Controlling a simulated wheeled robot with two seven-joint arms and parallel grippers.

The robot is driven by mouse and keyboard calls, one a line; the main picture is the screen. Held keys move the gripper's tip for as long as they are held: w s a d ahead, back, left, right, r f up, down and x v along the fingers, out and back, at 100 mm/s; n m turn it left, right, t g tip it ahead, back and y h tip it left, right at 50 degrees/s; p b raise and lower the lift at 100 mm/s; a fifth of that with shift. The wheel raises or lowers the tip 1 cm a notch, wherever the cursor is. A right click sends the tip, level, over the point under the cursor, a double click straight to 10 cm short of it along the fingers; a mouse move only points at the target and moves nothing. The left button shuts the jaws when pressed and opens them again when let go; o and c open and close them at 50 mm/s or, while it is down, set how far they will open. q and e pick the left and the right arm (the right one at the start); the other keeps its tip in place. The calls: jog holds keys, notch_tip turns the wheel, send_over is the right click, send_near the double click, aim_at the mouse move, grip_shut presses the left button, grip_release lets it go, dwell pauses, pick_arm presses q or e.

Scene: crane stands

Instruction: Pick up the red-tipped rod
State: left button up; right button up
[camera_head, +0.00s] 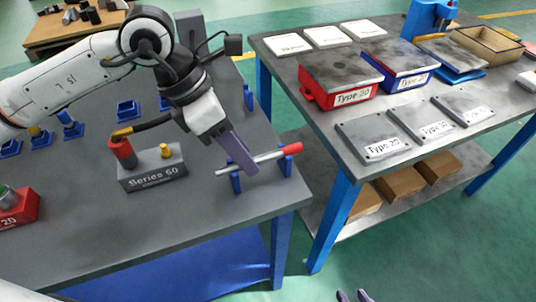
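The rod (268,156) is a thin light-grey bar with a red tip (293,149) at its right end. It lies across two small blue stands (285,165) at the right end of the dark table. My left gripper (244,160) reaches down from above, and its grey-purple finger crosses in front of the rod's middle. Only one finger shows clearly, so I cannot tell whether it grips the rod. My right gripper (353,296) shows only as two dark fingertips, apart and with nothing between them, at the bottom edge.
A grey "Series 60" block (152,172) with a red-and-black cylinder (123,152) and a yellow knob stands left of the rod. Several blue holders stand further left and behind. A second table (310,125) with red and blue boxes and plates is at right.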

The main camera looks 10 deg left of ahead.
pick_arm(q)
jog(key=shift+f, duration=0.2)
grip_shut()
jog(key=shift+r, duration=0.1)
